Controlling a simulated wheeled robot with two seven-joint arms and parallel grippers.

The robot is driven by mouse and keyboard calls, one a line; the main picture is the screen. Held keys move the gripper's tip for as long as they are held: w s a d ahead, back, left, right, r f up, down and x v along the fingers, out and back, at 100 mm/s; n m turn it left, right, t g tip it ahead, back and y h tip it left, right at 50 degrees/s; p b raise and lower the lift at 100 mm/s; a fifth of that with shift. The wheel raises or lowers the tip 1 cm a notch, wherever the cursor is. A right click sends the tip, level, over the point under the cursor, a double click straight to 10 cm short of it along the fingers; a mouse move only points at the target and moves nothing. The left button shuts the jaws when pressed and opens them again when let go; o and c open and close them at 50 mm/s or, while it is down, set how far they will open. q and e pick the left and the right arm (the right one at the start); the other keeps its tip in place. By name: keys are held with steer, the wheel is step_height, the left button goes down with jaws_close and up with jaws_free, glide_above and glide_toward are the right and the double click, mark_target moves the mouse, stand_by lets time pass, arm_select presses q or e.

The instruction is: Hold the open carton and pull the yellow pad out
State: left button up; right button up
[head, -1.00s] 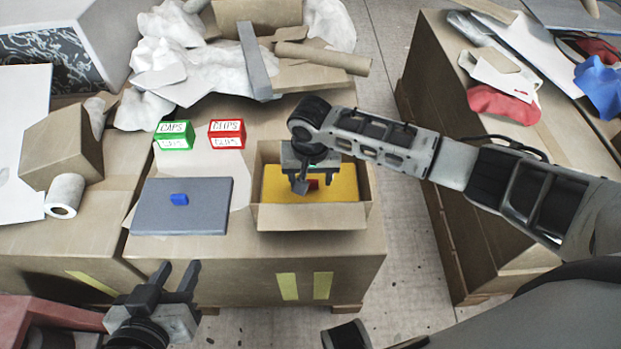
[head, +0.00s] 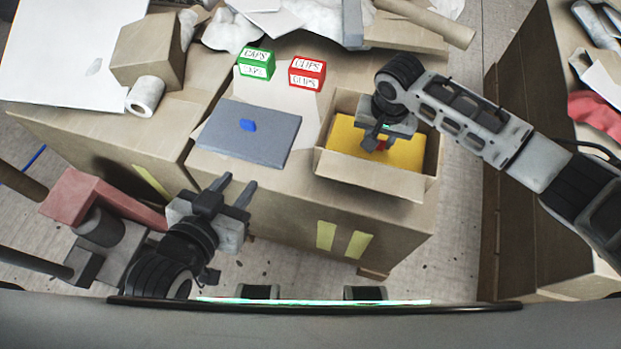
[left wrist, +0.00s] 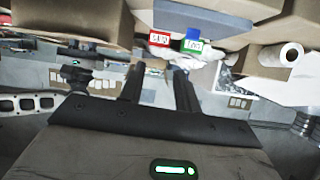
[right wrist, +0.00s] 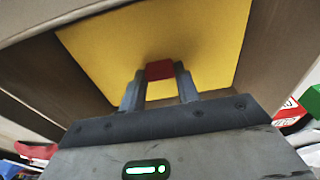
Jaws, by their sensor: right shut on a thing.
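The open carton (head: 372,180) stands at the right end of the cardboard-topped bench, its flap folded out toward me. The yellow pad (head: 346,136) lies inside it and fills most of its floor; it also shows in the right wrist view (right wrist: 205,40). My right gripper (head: 376,143) reaches down into the carton and is shut on the red tab (right wrist: 160,70) on the pad. My left gripper (head: 238,186) is open and empty, in front of the bench's near edge and left of the carton, not touching it.
A grey board (head: 232,137) with a blue block (head: 248,125) lies left of the carton. A green box (head: 256,65) and a red box (head: 307,73) stand behind it. A paper roll (head: 146,94) and a brown box (head: 150,50) are at left. Another bench stands to the right.

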arm_select(q)
steer(key=w+d+m+t+h, duration=0.2)
steer(key=w+d+m, duration=0.15)
steer(key=m, duration=0.65)
steer(key=m+g+h, duration=0.3)
steer(key=m+h, duration=0.2)
steer(key=m, duration=0.8)
glide_toward(333, 169)
steer(key=w, duration=0.1)
steer(key=shift+s+d+x, duration=0.15)
steer(key=shift+x, duration=2.25)
steer(key=shift+s+d+x, duration=0.1)
steer(key=shift+s+x, duration=0.05)
steer(key=shift+x, duration=2.2)
steer(key=shift+f, duration=0.15)
jaws_close()
steer(key=shift+f, duration=0.1)
